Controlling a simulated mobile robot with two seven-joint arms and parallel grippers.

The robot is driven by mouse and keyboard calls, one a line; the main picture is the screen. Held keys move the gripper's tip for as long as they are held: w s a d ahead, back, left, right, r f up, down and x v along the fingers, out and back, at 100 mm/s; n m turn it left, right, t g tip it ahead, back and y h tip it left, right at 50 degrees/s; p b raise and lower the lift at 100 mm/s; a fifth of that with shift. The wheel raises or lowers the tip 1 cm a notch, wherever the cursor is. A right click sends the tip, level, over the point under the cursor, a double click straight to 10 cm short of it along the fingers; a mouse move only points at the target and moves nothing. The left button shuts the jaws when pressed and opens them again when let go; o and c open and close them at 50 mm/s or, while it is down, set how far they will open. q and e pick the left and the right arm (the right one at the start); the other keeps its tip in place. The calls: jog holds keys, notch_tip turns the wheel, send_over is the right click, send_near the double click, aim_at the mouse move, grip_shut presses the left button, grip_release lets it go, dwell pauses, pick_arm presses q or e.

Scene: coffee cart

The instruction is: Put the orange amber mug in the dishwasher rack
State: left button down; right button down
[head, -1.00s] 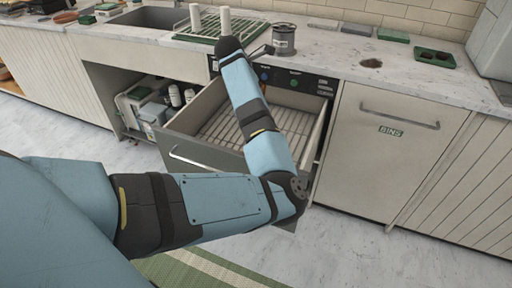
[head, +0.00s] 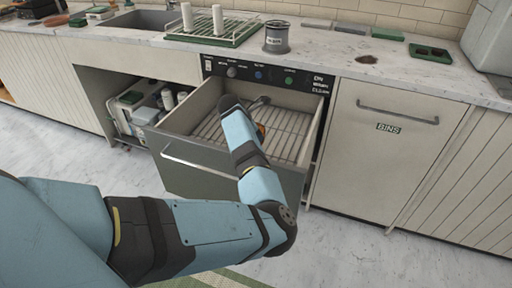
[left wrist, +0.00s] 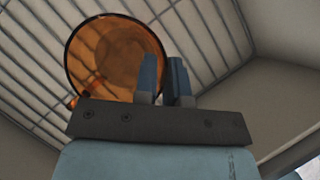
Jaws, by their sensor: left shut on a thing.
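The orange amber mug (head: 260,130) shows only as a small orange patch beside my left gripper (head: 261,102) in the head view, mostly hidden by my arm. In the left wrist view the mug (left wrist: 112,55) shows its round form just left of the fingers. My left gripper (left wrist: 166,78) is shut on the mug; the exact grip spot is unclear. The dishwasher rack (head: 288,135) lies in the pulled-out drawer, its wires (left wrist: 205,35) behind the mug. Gripper and mug are within the drawer's outline; whether the mug touches the rack, I cannot tell. My right gripper is out of view.
The drawer front (head: 205,172) stands out from the counter, with walls around the rack. An open cabinet (head: 145,100) is at the left. The rack's visible parts look clear.

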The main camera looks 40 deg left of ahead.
pick_arm(q)
notch_tip(320, 180, down, 3)
jog(key=shift+f+b, duration=0.1)
jog(key=shift+b, duration=0.25)
jog(key=shift+f, duration=0.6)
jog(key=c, duration=1.2)
grip_release()
jog(key=shift+c, duration=0.2)
jog(key=shift+o, duration=0.3)
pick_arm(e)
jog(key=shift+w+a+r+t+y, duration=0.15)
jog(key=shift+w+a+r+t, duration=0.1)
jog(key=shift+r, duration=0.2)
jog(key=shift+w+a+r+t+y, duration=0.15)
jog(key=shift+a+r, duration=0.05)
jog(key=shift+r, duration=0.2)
